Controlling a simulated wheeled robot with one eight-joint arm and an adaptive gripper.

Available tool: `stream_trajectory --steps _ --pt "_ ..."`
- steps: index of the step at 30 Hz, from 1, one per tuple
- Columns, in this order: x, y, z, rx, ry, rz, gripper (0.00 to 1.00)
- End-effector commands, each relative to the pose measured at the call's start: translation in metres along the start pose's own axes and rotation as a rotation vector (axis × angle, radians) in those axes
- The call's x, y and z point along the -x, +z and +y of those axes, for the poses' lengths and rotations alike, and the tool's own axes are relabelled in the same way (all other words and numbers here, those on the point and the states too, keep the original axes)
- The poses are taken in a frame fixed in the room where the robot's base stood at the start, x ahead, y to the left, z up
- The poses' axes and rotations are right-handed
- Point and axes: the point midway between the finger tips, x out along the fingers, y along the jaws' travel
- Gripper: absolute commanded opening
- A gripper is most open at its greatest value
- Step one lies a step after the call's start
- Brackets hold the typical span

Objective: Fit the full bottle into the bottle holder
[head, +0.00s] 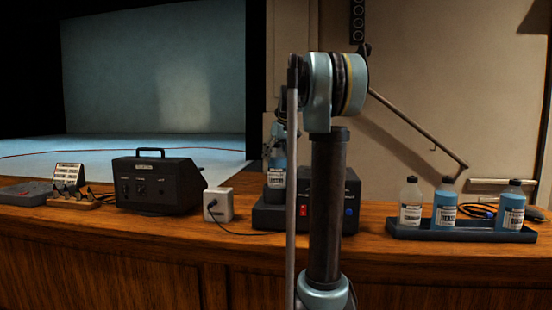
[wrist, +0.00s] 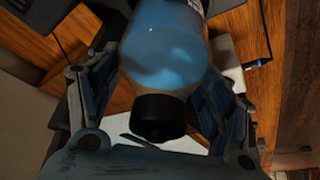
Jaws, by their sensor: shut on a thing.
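My gripper (wrist: 160,90) is shut on a bottle of blue liquid with a black cap (wrist: 160,50); the cap points toward the wrist camera. In the head view this bottle (head: 277,177) is upright, with a white label, at the left part of a dark machine (head: 328,205) on the desk. That low left part (head: 265,216) seems to be the bottle holder. The bottle's base is at or just above it; I cannot tell whether it is seated. My arm hides part of the machine, and my gripper covers the bottle's top in the head view.
A dark rack (head: 462,234) at the right holds a clear bottle (head: 411,202) and two blue bottles (head: 445,206). A white socket box (head: 218,204) with a black cable stands left of the machine. A black case with a handle (head: 157,182) stands farther left.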

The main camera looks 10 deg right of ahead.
Motion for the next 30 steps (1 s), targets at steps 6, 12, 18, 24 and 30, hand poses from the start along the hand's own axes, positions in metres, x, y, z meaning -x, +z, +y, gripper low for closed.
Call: stream_trajectory --steps 6,12,18,24,30 --pt "0.000 0.000 0.000 0.000 0.000 0.001 0.06" --pt "-0.003 0.001 0.000 0.000 0.000 0.001 0.06" --pt "-0.006 0.002 0.000 0.000 0.000 0.001 0.06" --pt "-0.009 0.003 0.000 0.000 0.000 0.001 0.06" --pt "-0.012 0.004 0.000 0.000 0.000 0.001 0.06"
